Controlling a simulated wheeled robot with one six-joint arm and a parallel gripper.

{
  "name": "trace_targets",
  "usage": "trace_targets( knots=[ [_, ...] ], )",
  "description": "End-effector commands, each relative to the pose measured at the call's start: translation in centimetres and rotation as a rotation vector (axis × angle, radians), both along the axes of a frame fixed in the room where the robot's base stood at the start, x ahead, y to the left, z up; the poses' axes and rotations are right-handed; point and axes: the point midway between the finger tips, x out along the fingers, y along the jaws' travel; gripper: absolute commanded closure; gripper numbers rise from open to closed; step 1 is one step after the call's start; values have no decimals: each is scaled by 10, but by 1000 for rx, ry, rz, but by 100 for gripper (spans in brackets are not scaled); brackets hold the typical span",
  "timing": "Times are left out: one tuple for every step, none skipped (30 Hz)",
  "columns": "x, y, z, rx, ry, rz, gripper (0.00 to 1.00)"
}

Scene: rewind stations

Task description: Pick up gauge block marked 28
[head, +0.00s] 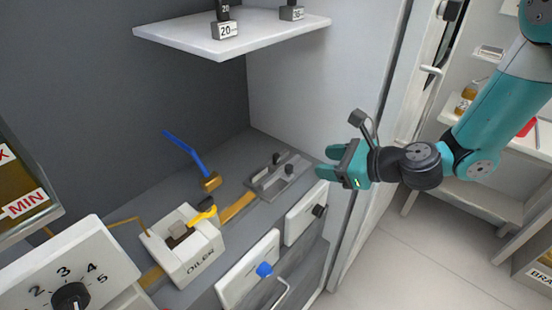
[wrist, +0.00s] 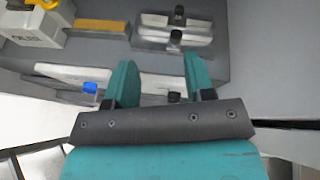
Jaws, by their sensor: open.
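No block with a readable 28 shows. A dark block on the white shelf (head: 180,38) carries a label reading 20 (head: 226,30), with a second dark piece on top of it. Another dark block (head: 292,12) stands farther right on the shelf; its label is too small to read surely. My gripper (head: 325,163) is open and empty, below and to the right of the shelf, near the right end of the grey counter. In the wrist view its two teal fingers (wrist: 158,82) are apart with nothing between them.
A white box marked OILER (head: 190,262) stands on the counter, with a blue-handled lever (head: 187,155) behind it. A grey fixture with dark knobs (head: 275,175) lies near my gripper. Drawers with a blue knob (head: 264,270) face the front. A dial panel (head: 75,270) is at lower left.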

Motion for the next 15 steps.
trace_targets(
  knots=[
    [6,-5,-6,46,54,-66,51],
    [8,-8,-10,71,80,-99,51],
    [12,-10,-13,97,106,-135,51],
    [14,-11,-15,111,119,-154,51],
    [16,-11,-17,121,129,-168,51],
    [19,-9,-19,131,139,-178,51],
    [21,-6,-21,134,142,-183,51],
    [24,-3,-22,136,143,-184,51],
    [28,3,-25,137,143,-183,51],
    [31,8,-27,137,143,-182,51],
    [36,13,-29,135,141,-182,51],
    [41,20,-33,135,141,-180,51],
    [44,26,-35,134,141,-180,51],
    [48,31,-38,135,141,-180,51],
    [54,37,-42,134,140,-180,51]
  ],
)
